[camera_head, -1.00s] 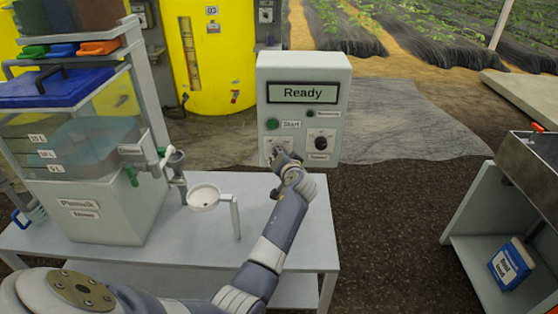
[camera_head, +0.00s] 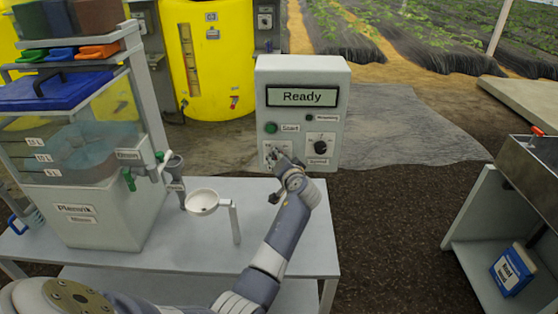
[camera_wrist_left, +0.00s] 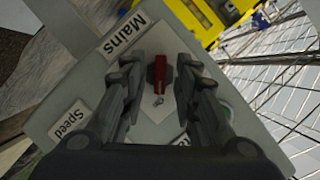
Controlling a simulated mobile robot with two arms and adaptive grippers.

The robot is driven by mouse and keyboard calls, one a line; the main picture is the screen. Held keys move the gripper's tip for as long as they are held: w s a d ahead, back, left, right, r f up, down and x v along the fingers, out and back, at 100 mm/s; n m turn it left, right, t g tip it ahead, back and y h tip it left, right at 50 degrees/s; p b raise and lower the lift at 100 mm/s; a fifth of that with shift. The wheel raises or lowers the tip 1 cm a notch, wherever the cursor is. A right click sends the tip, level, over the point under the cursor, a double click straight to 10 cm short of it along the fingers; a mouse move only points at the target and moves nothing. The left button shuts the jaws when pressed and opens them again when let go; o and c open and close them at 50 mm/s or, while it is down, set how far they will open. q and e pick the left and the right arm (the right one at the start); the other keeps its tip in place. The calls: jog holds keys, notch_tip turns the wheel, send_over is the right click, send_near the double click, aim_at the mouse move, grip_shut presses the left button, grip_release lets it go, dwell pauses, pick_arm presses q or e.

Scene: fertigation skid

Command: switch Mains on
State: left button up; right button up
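The grey control box (camera_head: 300,75) stands at the back of the table, with a display reading "Ready". In the left wrist view, the Mains label (camera_wrist_left: 125,34) is beside a pale plate that carries a red switch handle (camera_wrist_left: 159,75). My left gripper (camera_wrist_left: 158,92) is open, with one finger on each side of the red handle. A gap shows between the handle and each finger. In the head view, my left gripper (camera_head: 276,160) is at the lower left of the box front and hides the handle. My right gripper is not in view.
A green Start button (camera_head: 271,128) and a black dial (camera_head: 321,143) sit close to my gripper on the box front. A small white cup (camera_head: 202,202) on a stand and a clear tank (camera_head: 75,150) are to the left on the table (camera_head: 190,255).

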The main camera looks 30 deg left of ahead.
pick_arm(q)
jog(key=v, duration=0.7)
jog(key=shift+d, duration=0.2)
jog(key=shift+s, duration=0.15)
dwell(0.5)
